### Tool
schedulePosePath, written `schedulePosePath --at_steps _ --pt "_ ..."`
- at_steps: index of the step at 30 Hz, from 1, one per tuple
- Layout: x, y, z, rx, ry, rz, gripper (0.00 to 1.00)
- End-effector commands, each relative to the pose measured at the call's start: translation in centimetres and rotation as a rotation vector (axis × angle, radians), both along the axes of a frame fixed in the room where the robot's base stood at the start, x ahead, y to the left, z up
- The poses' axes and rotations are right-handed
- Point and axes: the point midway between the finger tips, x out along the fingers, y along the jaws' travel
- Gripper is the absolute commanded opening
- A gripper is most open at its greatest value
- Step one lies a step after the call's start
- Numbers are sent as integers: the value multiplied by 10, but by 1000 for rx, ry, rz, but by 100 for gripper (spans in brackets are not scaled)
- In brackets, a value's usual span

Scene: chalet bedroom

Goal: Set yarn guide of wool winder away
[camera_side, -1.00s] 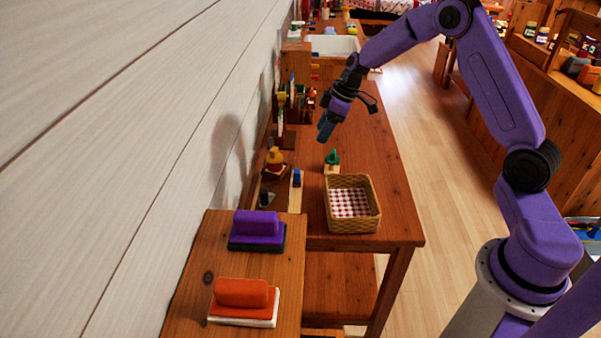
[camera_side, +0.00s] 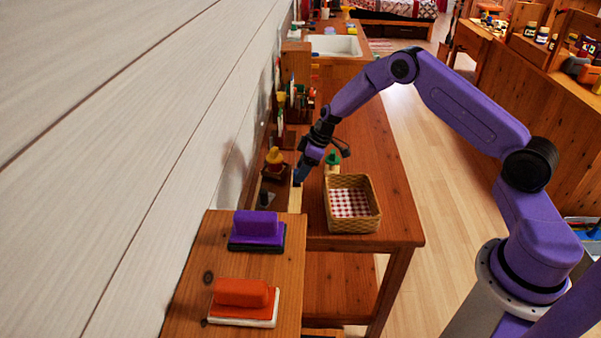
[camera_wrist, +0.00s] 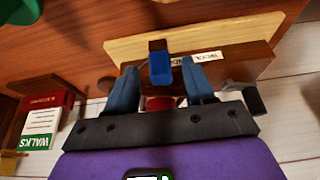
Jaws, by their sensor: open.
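The yarn guide appears to be the small blue block (camera_wrist: 160,65), upright by a pale wooden strip (camera_wrist: 120,48). My gripper (camera_wrist: 158,72) is open, its blue fingers on either side of the block, with gaps visible. Whether the fingertips reach fully down around it is unclear. In the side view my gripper (camera_side: 298,179) points down at the wool winder and covers the block. The winder's dark board (camera_wrist: 235,62) carries a partly readable white label (camera_wrist: 205,57).
A wicker basket (camera_side: 352,222) with a red-checked lining stands right of the winder, a green-topped item (camera_side: 332,159) behind it. Purple (camera_side: 258,228) and orange (camera_side: 243,293) blocks sit on the nearer table. Books (camera_wrist: 40,125) lie left in the wrist view. The wall is close.

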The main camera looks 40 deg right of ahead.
Motion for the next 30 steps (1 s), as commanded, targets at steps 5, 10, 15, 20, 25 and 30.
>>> schedulePosePath --at_steps 5,10,15,20,25,30 --pt "4 4 -14 0 0 -1 53" --pt "6 5 -18 0 -1 -1 53" --pt "6 5 -18 0 -1 -1 53" --pt "5 5 -18 0 0 -1 17" --pt "5 5 -18 0 0 0 0" --pt "-5 17 -18 2 1 3 0"
